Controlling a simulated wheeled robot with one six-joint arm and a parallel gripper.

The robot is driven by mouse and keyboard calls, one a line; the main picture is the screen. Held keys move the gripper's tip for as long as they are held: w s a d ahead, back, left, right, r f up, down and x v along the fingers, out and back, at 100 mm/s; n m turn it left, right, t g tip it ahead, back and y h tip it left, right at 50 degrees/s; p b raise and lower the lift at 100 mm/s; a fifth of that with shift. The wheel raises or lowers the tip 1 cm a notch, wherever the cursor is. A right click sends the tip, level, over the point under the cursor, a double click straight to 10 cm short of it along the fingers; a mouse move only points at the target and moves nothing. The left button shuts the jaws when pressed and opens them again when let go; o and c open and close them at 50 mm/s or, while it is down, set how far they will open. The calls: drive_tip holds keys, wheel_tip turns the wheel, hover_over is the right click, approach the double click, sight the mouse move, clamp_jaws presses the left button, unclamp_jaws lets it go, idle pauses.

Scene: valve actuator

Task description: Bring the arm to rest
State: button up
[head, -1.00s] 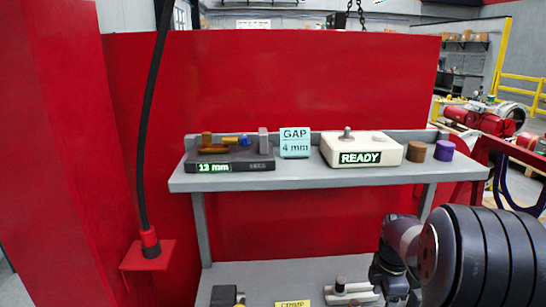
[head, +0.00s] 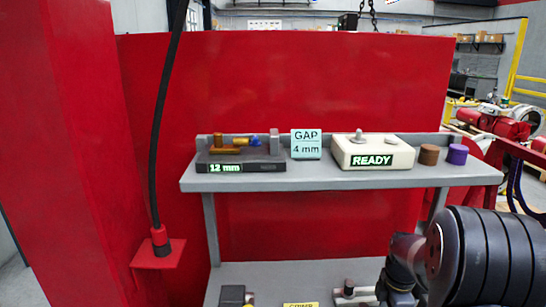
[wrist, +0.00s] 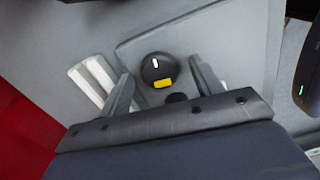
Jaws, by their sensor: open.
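My gripper (wrist: 158,92) shows in the wrist view with its two fingers spread apart and nothing between them. It points down over the grey lower surface (wrist: 215,45). A round black knob (wrist: 155,68) with a white mark and a yellow patch lies beyond and between the fingers. In the head view my arm (head: 470,255) is at the lower right, in front of the bench, and its gripper is out of sight there. I cannot tell how far the fingers are from the surface.
The upper shelf (head: 330,178) bears a gauge block reading 12 mm (head: 240,160), a GAP 4 mm card (head: 306,145), a white READY box (head: 372,152), a brown cylinder (head: 429,154) and a purple cylinder (head: 457,154). A black cable (head: 163,120) hangs at left. A pale ribbed piece (wrist: 92,80) lies beside the left finger.

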wheel_tip(320, 180, up, 10)
wheel_tip(320, 180, down, 11)
drive_tip(key=shift+r, duration=0.2)
drive_tip(key=shift+r+m, duration=0.15)
drive_tip(key=shift+m, duration=0.25)
drive_tip(key=m, duration=0.4)
drive_tip(key=shift+m, duration=0.4)
drive_tip(key=m+p, duration=0.1)
drive_tip(key=m, duration=1.1)
drive_tip(key=shift+p, duration=0.3)
drive_tip(key=m+p, duration=0.1)
drive_tip(key=m, duration=0.5)
drive_tip(key=shift+m, duration=0.3)
drive_tip(key=shift+r, duration=0.15)
